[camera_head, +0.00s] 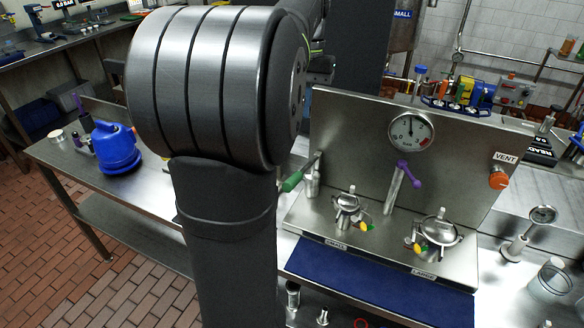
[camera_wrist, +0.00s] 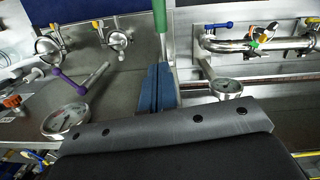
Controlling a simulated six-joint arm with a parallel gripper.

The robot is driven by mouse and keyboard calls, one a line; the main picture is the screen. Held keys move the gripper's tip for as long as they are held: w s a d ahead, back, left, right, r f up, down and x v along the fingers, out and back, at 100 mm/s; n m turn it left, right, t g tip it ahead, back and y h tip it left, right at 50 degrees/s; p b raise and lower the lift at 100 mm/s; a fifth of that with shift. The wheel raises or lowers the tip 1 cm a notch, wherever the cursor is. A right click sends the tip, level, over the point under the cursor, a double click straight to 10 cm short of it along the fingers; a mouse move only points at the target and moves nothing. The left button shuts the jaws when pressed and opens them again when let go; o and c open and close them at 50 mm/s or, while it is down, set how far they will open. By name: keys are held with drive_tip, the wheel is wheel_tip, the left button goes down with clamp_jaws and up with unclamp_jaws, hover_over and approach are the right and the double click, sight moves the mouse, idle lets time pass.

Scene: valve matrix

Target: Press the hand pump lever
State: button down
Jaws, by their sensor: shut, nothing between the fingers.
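The hand pump lever has a green grip (camera_head: 292,182) on a metal rod. In the head view it sticks out at the left end of the steel panel, partly covered by my arm. In the wrist view the green grip (camera_wrist: 160,17) is at the top centre, with its rod running down toward my fingers. My gripper (camera_wrist: 156,68) shows two blue fingers pressed together with nothing between them. The fingertips point toward the lever and appear close below the grip in the picture; I cannot tell whether they touch the rod. The gripper is hidden in the head view.
The steel panel (camera_head: 340,130) carries a pressure gauge (camera_head: 411,131), a purple-handled valve (camera_head: 408,174), an orange vent knob (camera_head: 498,179) and two lidded pots marked small (camera_head: 347,203) and large (camera_head: 438,232).

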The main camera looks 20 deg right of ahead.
drive_tip(key=a+n+g, duration=0.1)
drive_tip(key=n, duration=0.4)
drive_tip(key=w+a+n+g, duration=0.1)
drive_tip(key=n, duration=0.5)
drive_tip(key=w+a+n, duration=0.1)
drive_tip(key=n, duration=0.4)
drive_tip(key=shift+a+n+g+h, duration=0.15)
drive_tip(key=shift+n+g+h, duration=0.15)
drive_tip(key=shift+g, duration=0.1)
drive_tip(key=shift+f, duration=0.1)
hover_over(305, 169)
drive_tip(key=s+a, duration=0.3)
drive_tip(key=a, duration=0.2)
wheel_tip(305, 169, down, 13)
drive_tip(key=shift+s+d+f, duration=0.1)
